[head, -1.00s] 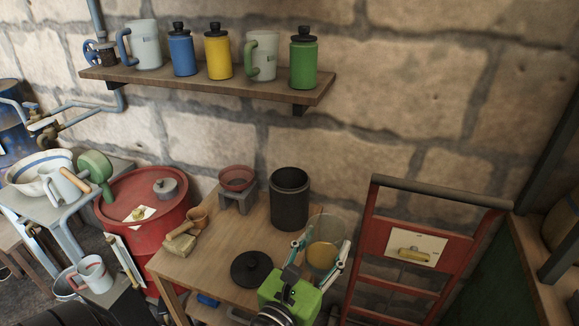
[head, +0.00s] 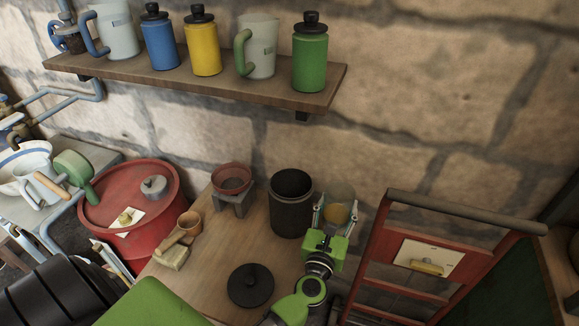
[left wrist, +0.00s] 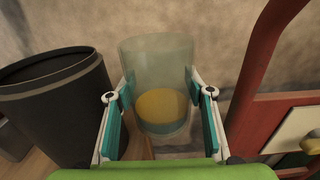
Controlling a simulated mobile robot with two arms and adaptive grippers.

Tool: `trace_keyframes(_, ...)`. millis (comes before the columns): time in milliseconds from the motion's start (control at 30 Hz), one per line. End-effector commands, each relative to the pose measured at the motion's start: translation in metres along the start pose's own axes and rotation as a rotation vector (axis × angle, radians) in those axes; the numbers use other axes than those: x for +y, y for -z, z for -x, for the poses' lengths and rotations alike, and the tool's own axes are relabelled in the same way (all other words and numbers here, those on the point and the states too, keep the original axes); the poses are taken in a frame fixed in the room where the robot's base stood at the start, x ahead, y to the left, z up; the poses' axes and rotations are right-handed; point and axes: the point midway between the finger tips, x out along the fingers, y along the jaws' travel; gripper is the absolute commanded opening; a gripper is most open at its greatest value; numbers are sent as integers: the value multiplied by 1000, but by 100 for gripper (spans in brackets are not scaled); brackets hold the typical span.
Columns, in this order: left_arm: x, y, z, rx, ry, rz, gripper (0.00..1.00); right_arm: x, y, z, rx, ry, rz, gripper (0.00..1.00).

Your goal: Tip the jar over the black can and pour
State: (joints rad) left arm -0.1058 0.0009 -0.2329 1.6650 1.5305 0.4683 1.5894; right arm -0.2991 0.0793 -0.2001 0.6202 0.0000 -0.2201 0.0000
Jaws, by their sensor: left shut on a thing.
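The clear glass jar (head: 338,208) with yellow contents at its bottom is upright between the fingers of my left gripper (head: 334,216). In the left wrist view the jar (left wrist: 158,75) stands between both green finger pads of the gripper (left wrist: 160,112), which are shut on it. The black can (head: 291,210) stands open at the back of the wooden table, just left of the jar. Its open rim also shows in the left wrist view (left wrist: 50,120). I cannot tell whether the jar touches the table. My right gripper is not in view.
A black lid (head: 250,285) lies on the wooden table (head: 215,270). A red bowl on a grey stand (head: 232,185) is left of the can. A red hand truck (head: 400,255) stands close on the right. A shelf (head: 200,82) with jugs and canisters hangs above.

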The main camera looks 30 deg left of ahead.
Motion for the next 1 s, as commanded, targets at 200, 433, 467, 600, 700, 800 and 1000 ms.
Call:
trace_keyframes(200, -2, 0, 0, -1, 1, 1, 1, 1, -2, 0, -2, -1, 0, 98)
trace_keyframes(433, -1, -1, -1, -1, 2, 5, 1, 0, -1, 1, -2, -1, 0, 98)
trace_keyframes(467, -1, -2, -1, -1, 2, 8, 1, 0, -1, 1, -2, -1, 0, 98)
trace_keyframes(600, 1, -7, -1, -1, 3, 38, 1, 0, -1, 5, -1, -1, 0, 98)
trace_keyframes(700, 3, -12, -1, -1, 3, 75, 1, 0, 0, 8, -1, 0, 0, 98)
trace_keyframes(800, 5, -19, -1, -2, 4, 123, 1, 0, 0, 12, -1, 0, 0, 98)
trace_keyframes(1000, 11, -47, -1, -2, 5, 224, 1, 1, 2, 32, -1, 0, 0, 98)
